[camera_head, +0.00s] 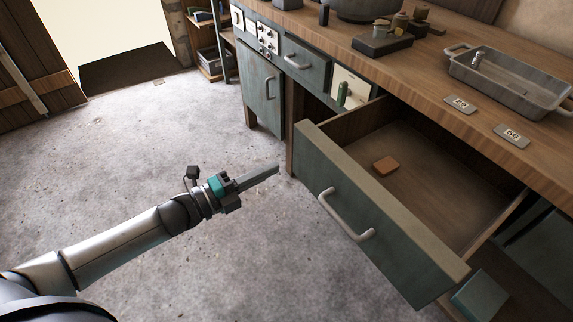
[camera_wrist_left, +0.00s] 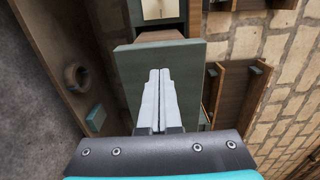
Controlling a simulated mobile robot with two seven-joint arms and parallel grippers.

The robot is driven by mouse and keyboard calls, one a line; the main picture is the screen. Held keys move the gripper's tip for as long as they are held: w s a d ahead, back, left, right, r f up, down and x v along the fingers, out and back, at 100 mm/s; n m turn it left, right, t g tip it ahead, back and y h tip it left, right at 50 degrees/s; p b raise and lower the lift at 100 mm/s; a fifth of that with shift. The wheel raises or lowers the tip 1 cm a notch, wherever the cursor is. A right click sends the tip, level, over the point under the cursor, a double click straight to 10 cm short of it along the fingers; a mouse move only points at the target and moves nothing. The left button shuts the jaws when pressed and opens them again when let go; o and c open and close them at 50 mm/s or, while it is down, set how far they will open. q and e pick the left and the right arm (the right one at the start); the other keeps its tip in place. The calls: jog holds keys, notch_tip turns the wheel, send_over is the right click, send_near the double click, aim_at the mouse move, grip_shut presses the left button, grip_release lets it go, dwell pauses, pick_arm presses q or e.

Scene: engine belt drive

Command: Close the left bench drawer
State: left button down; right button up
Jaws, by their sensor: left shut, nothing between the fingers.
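A bench drawer stands pulled far out in the head view; its grey-green front (camera_head: 345,205) has a pale bar handle (camera_head: 345,215). Its wooden inside holds a small orange-brown block (camera_head: 386,164). My right gripper is not in view.
The wooden bench top (camera_head: 425,88) carries a metal tray (camera_head: 510,80), two label plates and several small items. The concrete floor (camera_head: 160,130) left of the bench is clear.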

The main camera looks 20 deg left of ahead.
aim_at(298, 156)
pick_arm(q)
jog(key=b+x, duration=0.1)
jog(key=x, duration=0.2)
jog(key=shift+w+d, duration=0.15)
jog(key=shift+w, duration=0.15)
jog(key=shift+x, duration=0.8)
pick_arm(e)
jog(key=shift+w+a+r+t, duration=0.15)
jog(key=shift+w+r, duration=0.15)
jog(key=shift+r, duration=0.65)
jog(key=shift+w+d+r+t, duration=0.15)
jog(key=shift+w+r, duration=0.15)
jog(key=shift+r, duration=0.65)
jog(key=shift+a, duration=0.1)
pick_arm(q)
jog(key=shift+b, duration=0.3)
